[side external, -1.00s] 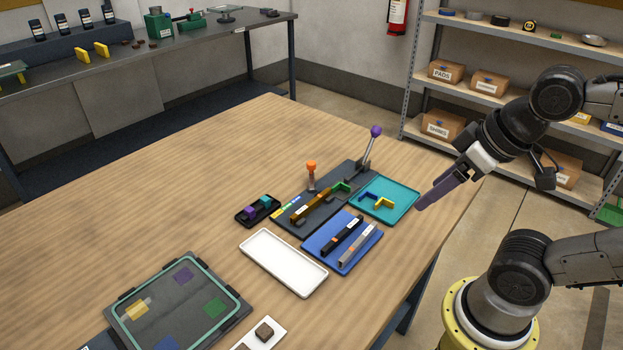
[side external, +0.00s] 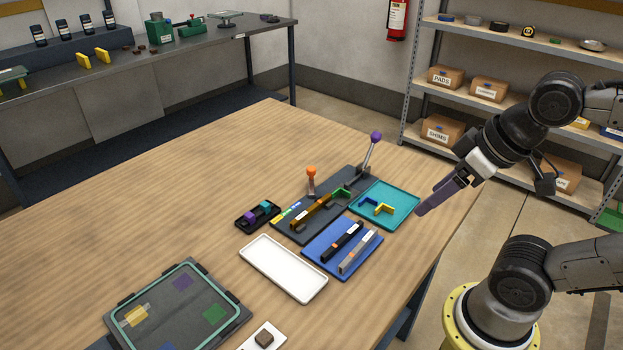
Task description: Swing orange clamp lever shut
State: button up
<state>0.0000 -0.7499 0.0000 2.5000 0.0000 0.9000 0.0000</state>
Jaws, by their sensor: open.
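The orange clamp lever (side external: 311,178) stands roughly upright on the dark fixture plate (side external: 292,229), its orange knob on top of a short metal stem. A second lever with a purple knob (side external: 375,137) stands tilted at the plate's far right end. A brown bar (side external: 311,212) and a green angled piece (side external: 341,194) lie on the plate between the levers. My gripper (side external: 422,210) is open and empty, held to the right of the plate and above the table's right edge, well apart from the orange lever.
A teal tray (side external: 408,212) with blue and yellow angled pieces sits right of the plate. A blue tray (side external: 322,265) with two bars and a white empty tray (side external: 283,268) lie in front. A small black tray (side external: 242,220) is left.

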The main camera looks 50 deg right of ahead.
jog(key=shift+s+f, duration=0.1)
jog(key=shift+c, duration=0.5)
jog(key=w+r, duration=0.7)
jog(key=r, duration=0.3)
jog(key=w+d+r+m+g, duration=0.1)
jog(key=w+d+r+g, duration=0.15)
jog(key=w, duration=1.05)
jog(key=m+g, duration=0.1)
jog(key=g, duration=0.2)
send_over(311, 168)
notch_tip(311, 168, down, 14)
jog(key=f, duration=0.1)
notch_tip(311, 168, down, 13)
jog(key=shift+s+f, duration=0.1)
jog(key=shift+f, duration=0.05)
grip_shut()
